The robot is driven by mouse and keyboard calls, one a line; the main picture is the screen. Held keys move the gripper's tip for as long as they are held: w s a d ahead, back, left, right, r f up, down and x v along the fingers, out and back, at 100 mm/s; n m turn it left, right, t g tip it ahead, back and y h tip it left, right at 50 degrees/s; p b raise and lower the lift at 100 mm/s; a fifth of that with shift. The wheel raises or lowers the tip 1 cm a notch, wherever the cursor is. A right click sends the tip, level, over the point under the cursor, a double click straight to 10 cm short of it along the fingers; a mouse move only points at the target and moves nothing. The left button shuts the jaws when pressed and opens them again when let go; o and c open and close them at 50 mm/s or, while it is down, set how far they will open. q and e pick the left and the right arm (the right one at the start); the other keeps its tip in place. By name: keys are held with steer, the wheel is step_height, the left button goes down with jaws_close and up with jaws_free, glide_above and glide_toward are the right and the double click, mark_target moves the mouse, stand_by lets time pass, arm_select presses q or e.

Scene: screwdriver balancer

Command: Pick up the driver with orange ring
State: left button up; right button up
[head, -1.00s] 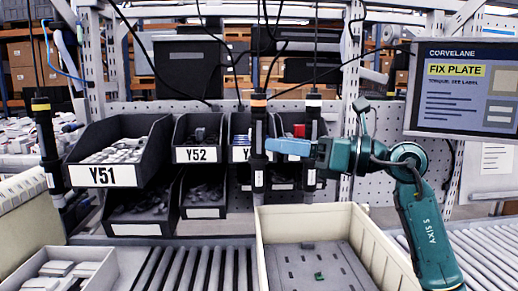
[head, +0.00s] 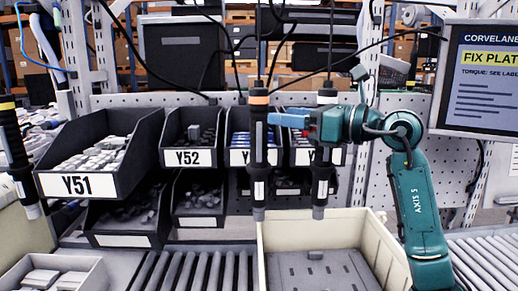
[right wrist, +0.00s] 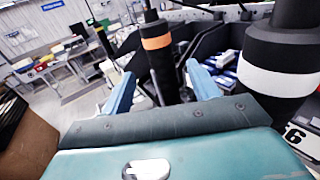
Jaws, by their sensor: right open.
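The driver with the orange ring (head: 258,150) hangs upright from a cable in front of the bins, black with an orange band near its top. My right gripper (head: 284,119) comes in from the right, its blue fingers just beside the driver, a little below the ring. In the right wrist view the driver (right wrist: 160,62) shows in the gap between the two open fingers (right wrist: 160,75). No contact is visible. A similar driver with a white ring (head: 323,170) hangs just to the right, and it looms close in the wrist view (right wrist: 287,58). My left gripper is not in view.
A yellow-ringed driver (head: 13,145) hangs at the far left. Bins such as Y51 (head: 80,185) and Y52 (head: 188,158) stand behind the drivers. A beige crate (head: 310,222) sits below, by the rollers (head: 190,272). A screen (head: 485,80) is at right.

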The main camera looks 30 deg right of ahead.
mark_target(260, 112)
steer(key=p+x, duration=0.2)
steer(key=x, duration=0.5)
steer(key=shift+w+a, duration=0.1)
steer(key=shift+w, duration=0.1)
jaws_close()
steer(key=shift+r, duration=0.1)
stand_by(0.4)
